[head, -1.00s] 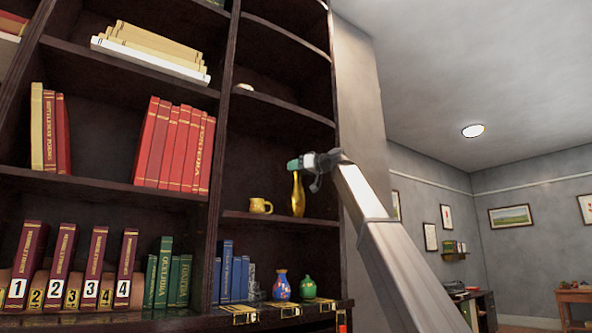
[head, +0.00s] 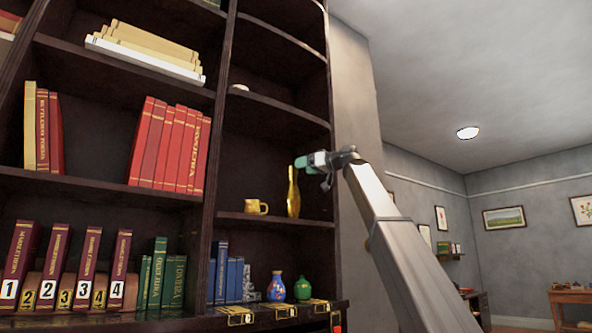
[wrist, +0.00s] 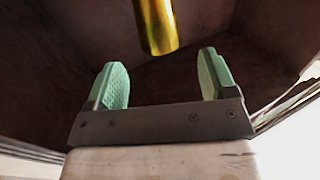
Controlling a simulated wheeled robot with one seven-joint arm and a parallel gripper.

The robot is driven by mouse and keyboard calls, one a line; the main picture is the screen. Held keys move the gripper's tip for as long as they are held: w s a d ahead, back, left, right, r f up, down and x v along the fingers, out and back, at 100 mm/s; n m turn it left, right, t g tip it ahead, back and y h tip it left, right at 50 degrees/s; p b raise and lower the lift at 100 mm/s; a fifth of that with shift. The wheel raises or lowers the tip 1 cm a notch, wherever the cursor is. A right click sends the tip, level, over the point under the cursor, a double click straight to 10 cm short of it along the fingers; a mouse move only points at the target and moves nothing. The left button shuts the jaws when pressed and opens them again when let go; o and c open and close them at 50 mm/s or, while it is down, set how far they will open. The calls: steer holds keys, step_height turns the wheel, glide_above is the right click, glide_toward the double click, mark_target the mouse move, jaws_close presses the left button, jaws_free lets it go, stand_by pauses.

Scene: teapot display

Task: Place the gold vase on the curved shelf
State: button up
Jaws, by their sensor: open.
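The gold vase (head: 293,196) is slender and shiny. In the head view it stands upright on the curved shelf (head: 280,219), near that shelf's right end. My gripper (head: 306,162) is just right of the vase's neck, and its pale green fingers are close to it. In the wrist view my gripper (wrist: 160,72) is open, with nothing between its two green fingers. The gold vase (wrist: 158,25) shows there beyond the fingertips, apart from them and cut off by the top edge.
A blue patterned vase (head: 278,287) and a green jar (head: 303,287) stand on the level below. The curved shelf above (head: 278,112) overhangs the vase. Open room lies right of the bookcase.

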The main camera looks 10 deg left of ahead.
steer(key=v, duration=0.5)
steer(key=shift+s+d, duration=0.15)
steer(key=shift+d, duration=0.15)
